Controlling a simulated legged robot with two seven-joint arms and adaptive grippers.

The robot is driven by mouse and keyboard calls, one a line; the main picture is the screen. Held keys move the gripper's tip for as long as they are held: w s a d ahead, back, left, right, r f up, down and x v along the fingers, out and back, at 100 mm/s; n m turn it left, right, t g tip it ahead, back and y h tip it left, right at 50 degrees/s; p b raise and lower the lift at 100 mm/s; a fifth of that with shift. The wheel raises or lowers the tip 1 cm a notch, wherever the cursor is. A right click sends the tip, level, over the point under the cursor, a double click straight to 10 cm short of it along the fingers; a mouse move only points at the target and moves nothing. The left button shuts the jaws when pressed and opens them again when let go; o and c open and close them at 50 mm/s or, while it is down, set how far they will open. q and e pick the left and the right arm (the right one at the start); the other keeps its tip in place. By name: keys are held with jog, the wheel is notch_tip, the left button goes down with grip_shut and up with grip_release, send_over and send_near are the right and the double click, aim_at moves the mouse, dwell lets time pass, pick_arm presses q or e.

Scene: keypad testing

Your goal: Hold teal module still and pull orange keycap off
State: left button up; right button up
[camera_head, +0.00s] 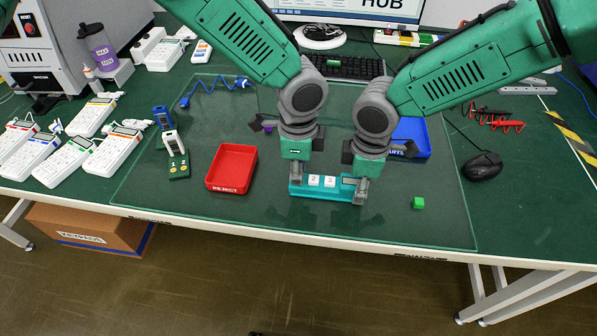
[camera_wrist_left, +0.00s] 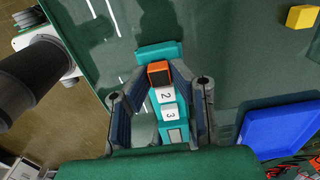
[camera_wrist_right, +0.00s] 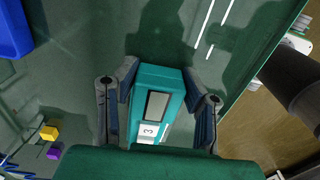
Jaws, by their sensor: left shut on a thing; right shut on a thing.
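The teal module (camera_head: 323,192) lies near the front of the glass mat, with white keycaps 2 and 3 (camera_head: 322,181) on it. In the left wrist view, the orange keycap (camera_wrist_left: 158,73) is at the module's far end, in line with the white keycaps. My left gripper (camera_wrist_left: 162,80) is shut on the orange keycap, one finger at each side. In the head view this gripper (camera_head: 296,182) hides the keycap. I cannot tell whether the keycap is seated or lifted. My right gripper (camera_wrist_right: 160,82) is shut across the module's other end, beside a grey window (camera_wrist_right: 157,105).
A red reject tray (camera_head: 231,168) stands left of the module. A blue parts tray (camera_head: 411,138) is behind my right gripper. A green cube (camera_head: 418,203) lies to the right, with a mouse (camera_head: 482,166) beyond it. The table's front edge is close to the module.

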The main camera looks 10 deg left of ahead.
jog(key=o, duration=1.3)
pick_arm(q)
notch_tip(320, 180, up, 15)
jog(key=shift+f, duration=0.2)
pick_arm(e)
notch_tip(320, 180, up, 12)
jog(key=shift+f, duration=0.1)
